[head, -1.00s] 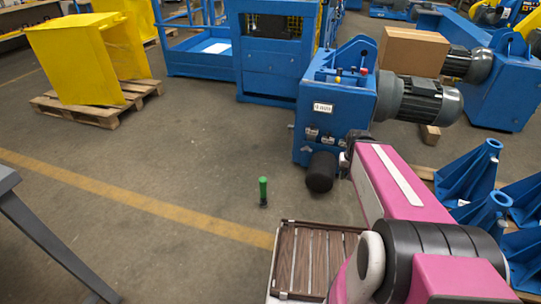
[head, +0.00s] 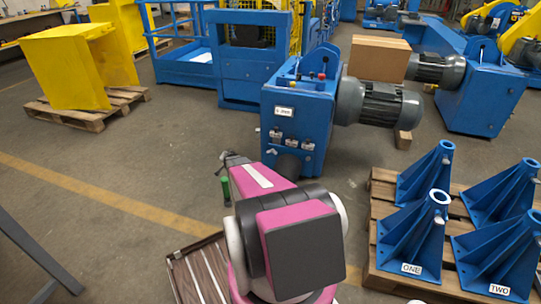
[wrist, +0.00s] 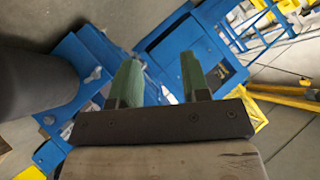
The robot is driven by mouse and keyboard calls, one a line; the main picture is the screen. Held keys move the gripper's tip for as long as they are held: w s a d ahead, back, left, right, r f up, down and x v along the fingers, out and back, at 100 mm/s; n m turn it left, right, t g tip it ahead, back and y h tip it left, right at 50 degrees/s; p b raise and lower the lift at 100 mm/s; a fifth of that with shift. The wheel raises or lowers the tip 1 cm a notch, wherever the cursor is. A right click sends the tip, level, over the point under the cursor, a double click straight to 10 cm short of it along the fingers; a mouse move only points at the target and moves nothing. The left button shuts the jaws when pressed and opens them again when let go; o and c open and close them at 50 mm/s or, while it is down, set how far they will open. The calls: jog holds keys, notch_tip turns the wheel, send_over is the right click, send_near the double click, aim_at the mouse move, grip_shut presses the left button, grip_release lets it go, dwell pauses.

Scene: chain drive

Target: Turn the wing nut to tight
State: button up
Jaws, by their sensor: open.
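Blue machine parts and floor lie beyond the fingertips. In the head view the gripper end is small and dark, at the far end of my pink arm, left of the blue gearbox machine (head: 297,125). A dark rounded cylinder (head: 288,165) juts from the machine's lower front, partly hidden by my arm.
A grey motor (head: 380,102) sticks out of the machine's right side. Blue brackets (head: 420,235) stand on a pallet at right. A brown slatted piece (head: 198,272) lies at the bottom, partly behind my arm. The floor at left is mostly clear.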

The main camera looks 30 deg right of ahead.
jog(key=w+d+f+m+t+h, duration=0.1)
jog(key=w+d+f+m+h, duration=0.15)
jog(key=d+f, duration=0.4)
jog(key=w+d+f+m+t+h, duration=0.1)
jog(key=w+d+f+m+h, duration=0.2)
jog(key=d, duration=0.6)
jog(key=m+g+h, duration=0.2)
jog(key=m+h, duration=0.4)
send_near(272, 152)
jog(key=shift+t+y, duration=0.25)
jog(key=shift+t, duration=0.05)
jog(key=x, duration=0.8)
jog(key=shift+d+f, duration=0.1)
jog(key=shift+d, duration=0.3)
